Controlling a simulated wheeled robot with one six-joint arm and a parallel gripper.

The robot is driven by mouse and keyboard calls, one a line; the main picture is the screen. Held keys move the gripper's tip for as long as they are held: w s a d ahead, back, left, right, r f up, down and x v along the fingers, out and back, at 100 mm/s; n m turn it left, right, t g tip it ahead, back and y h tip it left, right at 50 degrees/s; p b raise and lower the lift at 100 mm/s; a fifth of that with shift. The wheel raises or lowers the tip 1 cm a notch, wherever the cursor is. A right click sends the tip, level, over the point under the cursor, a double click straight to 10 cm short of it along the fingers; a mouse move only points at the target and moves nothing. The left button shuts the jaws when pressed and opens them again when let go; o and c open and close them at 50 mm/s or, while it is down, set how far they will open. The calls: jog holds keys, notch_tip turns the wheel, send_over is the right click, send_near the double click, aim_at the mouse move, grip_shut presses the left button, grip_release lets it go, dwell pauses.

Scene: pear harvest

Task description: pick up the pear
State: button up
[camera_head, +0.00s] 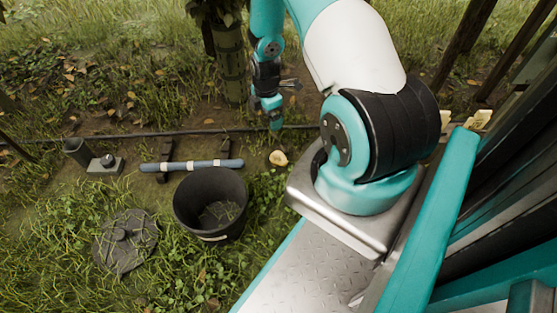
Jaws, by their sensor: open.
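A pale yellow, rounded thing that looks like the pear (278,158) lies on the bare soil, right of the blue-grey pipe and in front of a dark hose. My gripper (275,123) hangs down on my teal and white arm, just above and behind the pear in the picture. It is apart from the pear and seems to hold nothing. The gap between the fingers is too small to make out clearly.
A black bucket (211,231) stands in the grass, front left of the pear. A round dark lid (126,240) lies left of it. A blue-grey pipe (192,165) and a small grey device (104,164) lie behind. A trunk (230,65) rises at the back.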

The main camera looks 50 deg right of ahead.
aim_at(280, 155)
jog(key=s+d+f+n+b, duration=0.1)
jog(key=f+b, duration=0.1)
jog(key=f, duration=0.4)
jog(key=s+f+b, duration=0.1)
jog(key=f+b, duration=0.2)
jog(key=f, duration=0.3)
jog(key=s+d+f+n+b, duration=0.1)
jog(key=f+b, duration=0.1)
jog(key=f, duration=0.4)
jog(key=shift+d+f+n, duration=0.25)
jog(key=shift+d+n, duration=0.05)
notch_tip(280, 155, down, 6)
jog(key=b, duration=0.5)
jog(key=shift+w+d+r+b, duration=0.1)
jog(key=shift+d+r+b, duration=0.05)
jog(key=shift+b, duration=0.2)
jog(key=shift+r, duration=0.1)
jog(key=shift+c, duration=0.5)
jog(key=c, duration=0.8)
jog(key=shift+r, duration=0.15)
notch_tip(280, 155, up, 20)
jog(key=p, duration=1.2)
